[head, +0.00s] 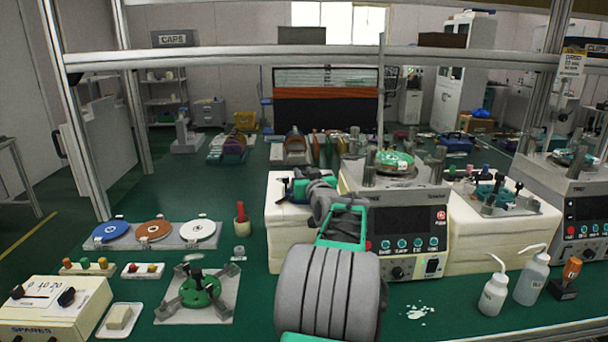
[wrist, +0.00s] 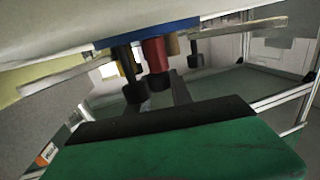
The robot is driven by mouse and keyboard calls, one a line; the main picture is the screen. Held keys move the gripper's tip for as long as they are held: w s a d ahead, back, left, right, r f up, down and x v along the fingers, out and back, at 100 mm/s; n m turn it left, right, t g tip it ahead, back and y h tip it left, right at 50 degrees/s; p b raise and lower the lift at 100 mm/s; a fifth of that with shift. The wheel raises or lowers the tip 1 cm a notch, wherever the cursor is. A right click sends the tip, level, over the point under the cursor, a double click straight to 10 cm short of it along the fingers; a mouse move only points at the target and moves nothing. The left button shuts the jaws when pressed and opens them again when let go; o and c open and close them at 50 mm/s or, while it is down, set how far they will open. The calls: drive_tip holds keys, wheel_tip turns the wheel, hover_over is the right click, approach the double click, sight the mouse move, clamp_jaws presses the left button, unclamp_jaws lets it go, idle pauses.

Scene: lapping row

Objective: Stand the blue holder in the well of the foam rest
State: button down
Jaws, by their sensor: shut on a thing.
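My gripper (head: 300,186) is at the far end of my arm, just above or at the left pale layered block (head: 284,225), which looks like the foam rest. It is shut on the blue holder, of which a small dark-blue part (head: 284,188) shows beside it. In the wrist view the blue holder (wrist: 150,36) is near the top, with pale arms to both sides, black knobs and a red post. A broad white surface lies along the top edge there. The well is hidden, and I cannot tell whether the holder touches the block.
A machine (head: 408,225) with a green disc on top stands right of the block. A second pale block (head: 500,240) beyond it carries a teal holder (head: 490,193). A green holder (head: 201,291) sits on a grey plate at front left. Squeeze bottles (head: 494,294) stand front right.

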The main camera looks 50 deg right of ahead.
drive_tip(key=shift+f+b, duration=0.45)
drive_tip(key=shift+b, duration=0.05)
drive_tip(key=c, duration=1.3)
unclamp_jaws()
drive_tip(key=shift+r, duration=0.1)
drive_tip(key=shift+o, duration=1.2)
drive_tip(key=shift+f, duration=0.25)
drive_tip(key=v, duration=0.8)
drive_tip(key=shift+r, duration=0.1)
drive_tip(key=shift+w, duration=0.1)
